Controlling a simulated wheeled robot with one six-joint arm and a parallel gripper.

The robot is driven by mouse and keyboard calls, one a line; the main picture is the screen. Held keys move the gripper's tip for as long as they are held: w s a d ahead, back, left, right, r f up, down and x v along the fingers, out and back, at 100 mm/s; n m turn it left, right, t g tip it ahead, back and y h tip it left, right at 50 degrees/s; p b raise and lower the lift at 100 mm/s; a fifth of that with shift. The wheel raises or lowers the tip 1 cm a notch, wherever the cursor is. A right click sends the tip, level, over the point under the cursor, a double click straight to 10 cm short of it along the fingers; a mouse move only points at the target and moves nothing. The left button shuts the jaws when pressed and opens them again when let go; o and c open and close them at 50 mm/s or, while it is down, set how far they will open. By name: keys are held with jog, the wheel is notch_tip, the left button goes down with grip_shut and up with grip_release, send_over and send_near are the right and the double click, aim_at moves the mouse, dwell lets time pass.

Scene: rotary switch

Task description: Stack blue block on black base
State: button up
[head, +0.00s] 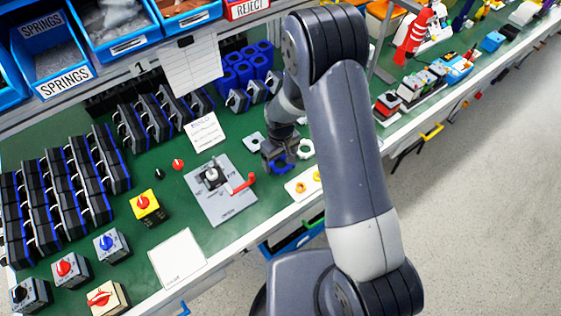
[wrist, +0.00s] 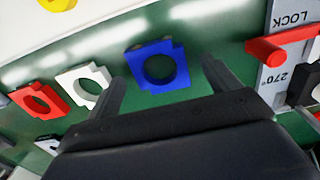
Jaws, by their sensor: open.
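The blue block (wrist: 136,66), a flat notched square with a round hole, lies on the green bench. In the head view the blue block (head: 281,169) shows partly under my gripper (head: 275,162). In the wrist view my gripper (wrist: 162,70) is open, with one finger to each side of the blue block and gaps between. The black base (head: 212,183) sits on a grey plate left of my gripper, with a pale knob-like part on top. A dark part at the wrist view's right edge may belong to it.
A white block (wrist: 68,78) and a red block (wrist: 22,95) lie left of the blue one in the wrist view. A red handle (head: 243,184) sticks out from the grey plate (head: 222,210). Black-and-blue units (head: 50,205) and switch boxes (head: 148,207) fill the bench's left.

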jog(key=shift+f, duration=0.5)
jog(key=shift+c, duration=0.3)
jog(key=c, duration=1)
jog(key=shift+r, duration=0.15)
